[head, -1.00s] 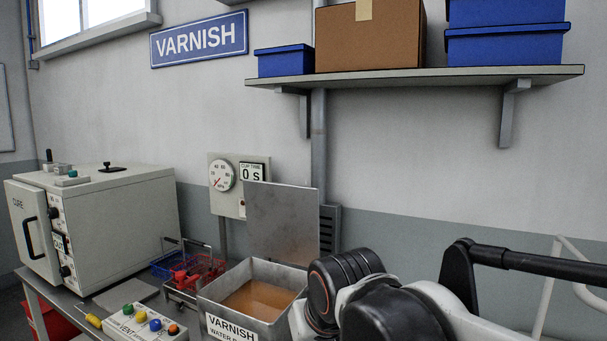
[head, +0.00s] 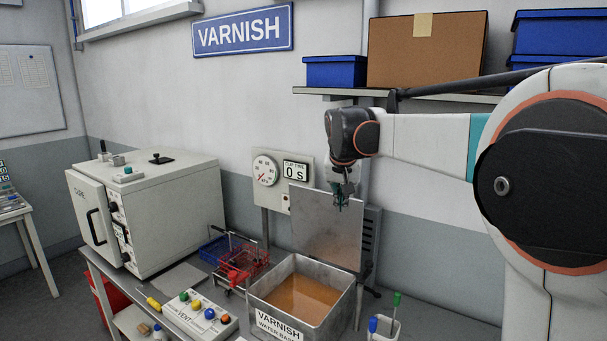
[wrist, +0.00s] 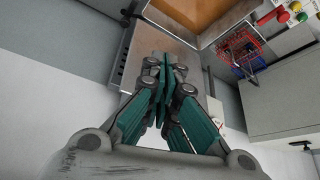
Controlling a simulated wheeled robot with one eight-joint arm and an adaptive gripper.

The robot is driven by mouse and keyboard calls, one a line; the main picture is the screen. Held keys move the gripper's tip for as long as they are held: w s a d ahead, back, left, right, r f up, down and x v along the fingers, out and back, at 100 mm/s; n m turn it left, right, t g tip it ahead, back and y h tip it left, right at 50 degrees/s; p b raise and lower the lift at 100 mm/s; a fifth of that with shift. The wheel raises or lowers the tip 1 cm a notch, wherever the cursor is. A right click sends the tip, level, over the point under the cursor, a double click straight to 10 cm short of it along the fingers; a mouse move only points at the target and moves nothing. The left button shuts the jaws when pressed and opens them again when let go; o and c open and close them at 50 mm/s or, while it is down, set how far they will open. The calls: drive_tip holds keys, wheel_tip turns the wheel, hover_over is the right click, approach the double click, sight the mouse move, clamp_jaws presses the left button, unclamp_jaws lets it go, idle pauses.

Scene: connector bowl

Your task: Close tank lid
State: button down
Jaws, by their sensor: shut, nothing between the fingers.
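The varnish tank (head: 352,300) is an open grey metal box with amber liquid inside and a "VARNISH" label on its front. Its lid (head: 320,232) is a flat grey metal plate standing upright at the tank's back edge. My gripper (head: 340,207) is shut and empty, pointing down near the upper part of the lid and overlapping it in the head view. I cannot tell whether it touches the lid. In the wrist view my gripper (wrist: 166,68) covers much of the lid (wrist: 133,62), with the tank (wrist: 213,38) beyond.
Left of the tank stand a red basket (head: 240,262), a button box (head: 203,315) and a white cure oven (head: 150,210). A gauge panel (head: 280,172) is on the wall behind. A shelf (head: 330,91) with boxes hangs above. A cup with brushes (head: 385,328) is at the tank's right.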

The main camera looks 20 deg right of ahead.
drive_tip(key=w+d+r+m+g+h+p, duration=0.1)
drive_tip(key=w+d+r+m+p, duration=0.1)
drive_tip(key=w+d+p, duration=0.55)
drive_tip(key=w+d+r+m+g+p, duration=0.1)
drive_tip(key=w+d+r+m+p, duration=0.1)
drive_tip(key=w+d+p, duration=0.55)
drive_tip(key=w+d+r+x, duration=0.1)
drive_tip(key=x, duration=1)
drive_tip(key=s+a, duration=0.1)
drive_tip(key=s+a+f+p, duration=0.1)
drive_tip(key=a, duration=0.1)
drive_tip(key=shift+s+a, duration=0.1)
drive_tip(key=shift+s, duration=0.05)
drive_tip(key=shift+s+a, duration=0.1)
drive_tip(key=shift+a, duration=0.05)
